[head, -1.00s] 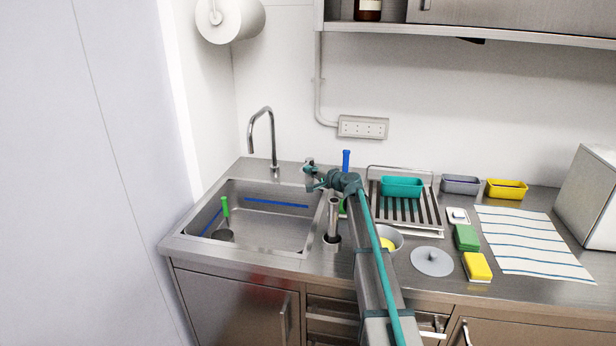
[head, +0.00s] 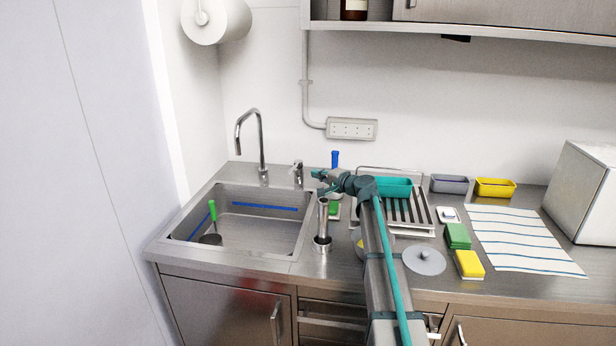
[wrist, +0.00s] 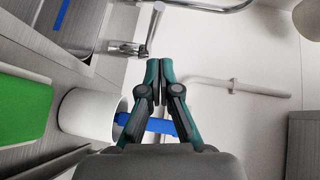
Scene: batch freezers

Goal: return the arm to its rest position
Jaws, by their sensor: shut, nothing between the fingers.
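My arm reaches up from the bottom of the head view over the counter (head: 350,281). My gripper (head: 316,181) is at its far end, between the sink's right rim and the drying rack, pointing left. In the wrist view, my gripper (wrist: 160,70) is shut, with its fingertips together and nothing between them. A white cup (wrist: 88,114) with a blue-handled tool (wrist: 160,126) shows behind the fingers. The blue handle (head: 335,159) also stands up just behind my gripper in the head view.
The sink (head: 235,240) with a green-handled tool (head: 212,212) lies left, beside the faucet (head: 262,150). A steel cylinder (head: 323,222) stands just before my gripper. The drying rack (head: 420,222) with a teal tub (head: 394,187) is to the right. A grey lid (head: 424,260) lies near the front.

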